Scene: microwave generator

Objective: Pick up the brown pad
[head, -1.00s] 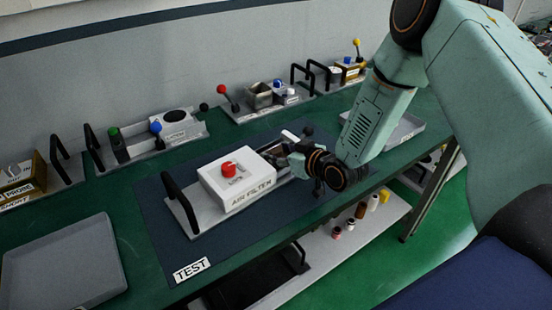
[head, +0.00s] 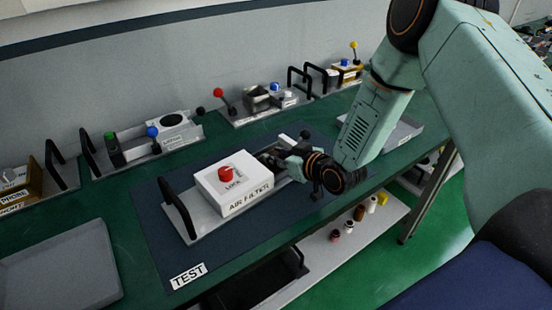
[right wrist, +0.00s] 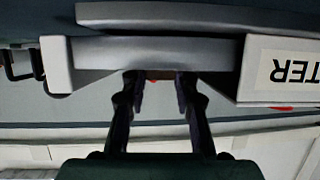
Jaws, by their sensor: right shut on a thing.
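My right gripper (head: 268,158) is low over the blue test mat (head: 150,225), at the right end of the white air filter box (head: 236,190). It also shows in the right wrist view (right wrist: 160,84), where its two dark fingers reach up to the edge of a grey plate (right wrist: 155,54). A small brown patch (right wrist: 160,75) shows between the fingertips, and the gripper is shut on it. It looks like the brown pad, mostly hidden by the fingers and plate. I cannot make out the pad in the head view. My left gripper is not in view.
The air filter box has a red knob (head: 226,174) and its base a black handle (head: 180,212). Grey trays lie at left (head: 60,270) and right (head: 405,130). Other units with levers and handles line the wall. A lower shelf (head: 320,240) holds small bottles.

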